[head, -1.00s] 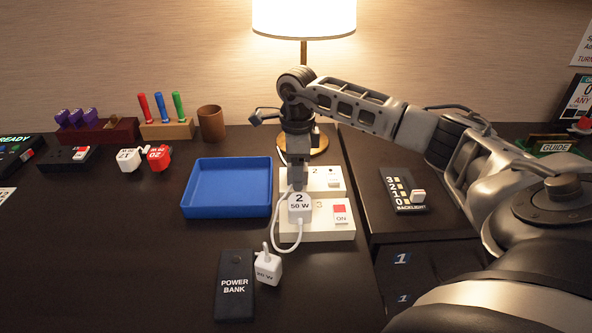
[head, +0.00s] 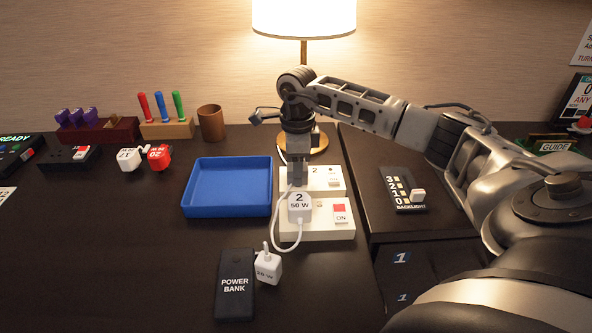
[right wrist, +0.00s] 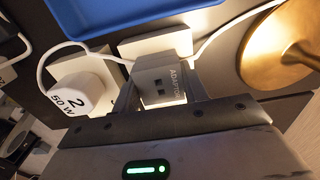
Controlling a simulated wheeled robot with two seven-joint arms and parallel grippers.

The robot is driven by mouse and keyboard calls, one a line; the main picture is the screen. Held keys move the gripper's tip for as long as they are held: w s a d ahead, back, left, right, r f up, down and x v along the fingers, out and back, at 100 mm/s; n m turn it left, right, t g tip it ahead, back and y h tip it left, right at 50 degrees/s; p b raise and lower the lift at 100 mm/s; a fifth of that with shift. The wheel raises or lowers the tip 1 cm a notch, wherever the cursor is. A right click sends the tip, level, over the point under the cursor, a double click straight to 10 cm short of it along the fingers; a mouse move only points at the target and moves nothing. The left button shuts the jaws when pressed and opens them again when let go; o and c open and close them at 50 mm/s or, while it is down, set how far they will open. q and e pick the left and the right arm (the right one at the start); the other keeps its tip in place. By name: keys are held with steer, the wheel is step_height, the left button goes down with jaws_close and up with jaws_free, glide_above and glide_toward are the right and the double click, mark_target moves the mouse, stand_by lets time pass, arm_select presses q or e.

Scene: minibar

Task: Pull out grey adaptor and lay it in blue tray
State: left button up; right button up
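The grey adaptor (right wrist: 160,82), marked ADAPTOR, shows in the right wrist view at the rear white socket block (right wrist: 157,45). My right gripper (right wrist: 162,92) is over it, with one finger along each side. I cannot tell whether the fingers press on it. In the head view the right gripper (head: 298,182) points down behind the white 50 W plug (head: 300,206) and mostly hides the adaptor. The blue tray (head: 229,211) is empty, just left of the socket blocks; its edge shows in the right wrist view (right wrist: 130,22). My left gripper is out of view.
The front socket block (head: 325,232) has a red switch. A lamp (head: 304,50) stands behind the gripper. A power bank (head: 234,285) and a white plug (head: 267,268) lie in front. White cables run beside the adaptor.

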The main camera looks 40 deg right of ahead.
steer(key=shift+r, duration=0.2)
steer(key=shift+r+p, duration=2.45)
steer(key=shift+r, duration=0.4)
